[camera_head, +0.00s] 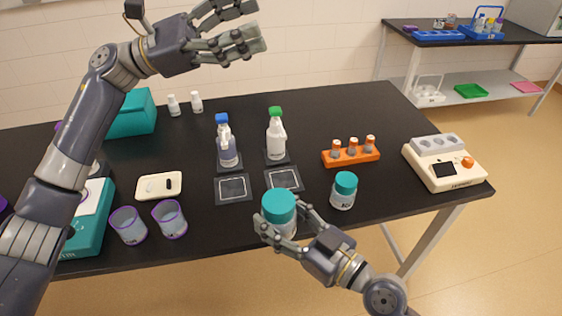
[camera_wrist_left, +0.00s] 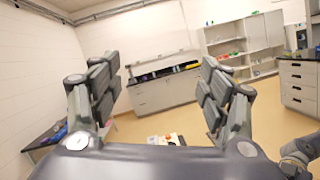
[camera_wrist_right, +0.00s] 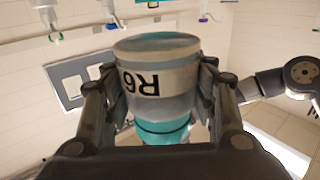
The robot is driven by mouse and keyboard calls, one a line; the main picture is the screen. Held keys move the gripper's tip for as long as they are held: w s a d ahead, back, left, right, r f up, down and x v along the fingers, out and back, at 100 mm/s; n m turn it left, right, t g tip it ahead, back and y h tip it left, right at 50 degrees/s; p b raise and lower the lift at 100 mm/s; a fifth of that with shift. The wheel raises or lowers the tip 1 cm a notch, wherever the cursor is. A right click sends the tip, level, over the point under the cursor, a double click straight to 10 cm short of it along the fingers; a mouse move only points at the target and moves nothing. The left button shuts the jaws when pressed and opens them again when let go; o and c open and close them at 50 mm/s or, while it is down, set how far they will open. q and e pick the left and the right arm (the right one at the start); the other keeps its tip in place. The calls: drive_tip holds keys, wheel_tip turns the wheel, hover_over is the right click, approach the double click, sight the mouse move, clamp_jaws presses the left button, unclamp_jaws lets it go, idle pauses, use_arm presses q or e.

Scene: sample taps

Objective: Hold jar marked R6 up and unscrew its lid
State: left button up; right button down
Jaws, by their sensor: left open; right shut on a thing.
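The jar marked R6 (camera_wrist_right: 152,85) shows in the right wrist view with its label upside down and its teal lid (camera_wrist_right: 165,133) below. I cannot tell how far the jar is above the table. My left gripper (camera_head: 240,28) is open and empty, raised high above the back of the table. The left wrist view shows its fingers (camera_wrist_left: 160,90) spread apart with nothing between them.
A second teal-lidded jar (camera_head: 343,191) stands right of the held jar. An orange rack (camera_head: 351,157) with small vials, two bottles (camera_head: 227,150) (camera_head: 276,140), dark square pads (camera_head: 233,189) and purple-rimmed cups (camera_head: 129,226) are around. A cream device (camera_head: 445,165) is at the right end.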

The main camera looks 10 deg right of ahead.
use_arm(q)
drive_tip(key=s+d+f+m+g+y, duration=0.4)
drive_tip(key=s+d+m+y, duration=0.2)
drive_tip(key=s+d+m, duration=0.35)
drive_tip(key=m+t+y, duration=0.6)
drive_tip(key=m+y, duration=0.9)
drive_tip(key=m, duration=0.1)
hover_over(281, 201)
wheel_tip(281, 201, down, 14)
drive_tip(key=shift+d+f, duration=0.1)
drive_tip(key=shift+d, duration=0.05)
drive_tip(key=shift+f, duration=0.15)
drive_tip(key=shift+a+f+y, duration=0.2)
drive_tip(key=shift+f+y, duration=0.1)
drive_tip(key=shift+f, duration=0.1)
wheel_tip(281, 201, down, 7)
drive_tip(key=shift+r, duration=0.1)
